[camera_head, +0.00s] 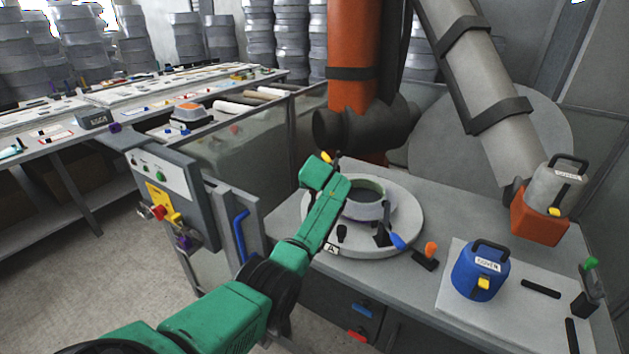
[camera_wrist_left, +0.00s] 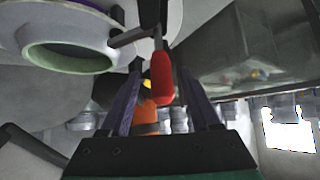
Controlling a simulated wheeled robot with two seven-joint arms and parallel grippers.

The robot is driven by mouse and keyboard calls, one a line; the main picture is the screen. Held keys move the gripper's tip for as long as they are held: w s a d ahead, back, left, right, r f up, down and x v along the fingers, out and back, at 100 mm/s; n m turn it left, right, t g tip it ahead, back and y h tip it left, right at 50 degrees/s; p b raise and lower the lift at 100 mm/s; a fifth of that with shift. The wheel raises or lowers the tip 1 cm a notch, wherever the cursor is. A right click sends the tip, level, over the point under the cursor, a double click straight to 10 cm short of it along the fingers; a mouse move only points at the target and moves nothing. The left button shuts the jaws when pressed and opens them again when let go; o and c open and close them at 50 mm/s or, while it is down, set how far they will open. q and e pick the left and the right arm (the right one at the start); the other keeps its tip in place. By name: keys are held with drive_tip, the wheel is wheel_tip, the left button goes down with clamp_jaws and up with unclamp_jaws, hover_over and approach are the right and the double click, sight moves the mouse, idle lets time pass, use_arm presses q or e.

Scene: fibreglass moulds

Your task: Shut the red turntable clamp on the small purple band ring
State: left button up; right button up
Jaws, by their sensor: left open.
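The small ring (camera_head: 368,199) with a purple band and pale green inner rim sits on the round grey turntable (camera_head: 408,222). The ring (camera_wrist_left: 68,52) is at the upper left in the left wrist view. The red handle (camera_wrist_left: 161,78) of the turntable clamp stands between my left gripper's two fingers (camera_wrist_left: 163,95), which are apart. A dark clamp arm extends from the handle's base towards the ring; I cannot tell whether it touches. In the head view my left gripper (camera_head: 322,168) is over the turntable's far left side, its fingers mostly hidden by its body. My right gripper is out of view.
A blue-handled clamp (camera_head: 397,241) stands at the turntable's front edge, with an orange-handled one (camera_head: 431,250) beside it. A blue cover (camera_head: 480,270) stands at the right on a pale board. A control box (camera_head: 172,195) stands at the left.

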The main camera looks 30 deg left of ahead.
use_arm(q)
drive_tip(key=b+v, duration=0.2)
drive_tip(key=v, duration=1)
drive_tip(key=shift+s, duration=0.25)
drive_tip(key=shift+d+r, duration=0.1)
drive_tip(key=shift+r, duration=0.05)
